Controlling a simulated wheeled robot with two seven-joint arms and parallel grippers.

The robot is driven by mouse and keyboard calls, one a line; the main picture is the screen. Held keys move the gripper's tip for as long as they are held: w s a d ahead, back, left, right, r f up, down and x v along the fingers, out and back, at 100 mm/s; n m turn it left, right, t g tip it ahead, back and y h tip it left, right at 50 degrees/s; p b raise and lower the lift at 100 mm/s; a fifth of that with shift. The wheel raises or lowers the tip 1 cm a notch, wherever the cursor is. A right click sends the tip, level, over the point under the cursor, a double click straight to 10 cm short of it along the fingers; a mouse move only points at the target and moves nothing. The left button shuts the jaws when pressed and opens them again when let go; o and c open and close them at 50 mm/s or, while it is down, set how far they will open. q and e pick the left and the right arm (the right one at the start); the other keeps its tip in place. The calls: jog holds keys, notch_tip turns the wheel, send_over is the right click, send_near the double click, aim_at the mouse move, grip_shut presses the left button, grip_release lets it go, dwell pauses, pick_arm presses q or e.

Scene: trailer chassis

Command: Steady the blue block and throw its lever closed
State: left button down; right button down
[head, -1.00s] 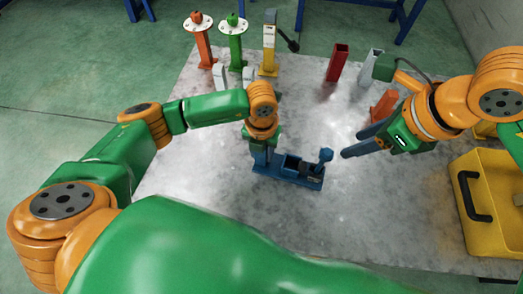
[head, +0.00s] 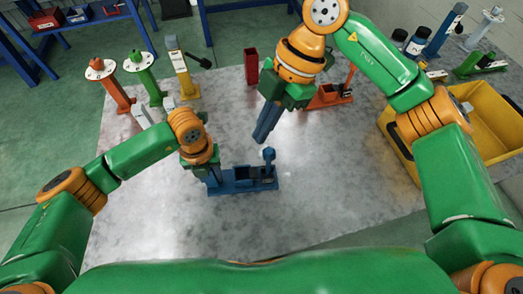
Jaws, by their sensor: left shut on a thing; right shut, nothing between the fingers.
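The blue block (head: 243,184) lies on the grey metal table, and its lever stands upright at its right end with a blue knob (head: 269,154) on top. My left gripper (head: 213,180) is shut on the block's left end, its fingers partly hidden behind the wrist. My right gripper (head: 262,137) is shut and empty, fingers pointing down. In the picture its fingertips are just above and left of the lever's knob; I cannot tell whether they touch it.
A red upright block (head: 251,66) and an orange lever block (head: 328,97) stand behind my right gripper. Orange (head: 118,88), green (head: 147,76) and yellow (head: 184,75) stands are at the back left. A yellow crate (head: 492,110) is at the right. The table's front is clear.

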aim_at(263, 154)
jog(key=x, duration=1)
jog(key=d, duration=0.1)
jog(key=w+d, duration=0.2)
jog(key=shift+d+f, duration=0.2)
jog(key=shift+d, duration=0.1)
jog(key=shift+d, duration=0.15)
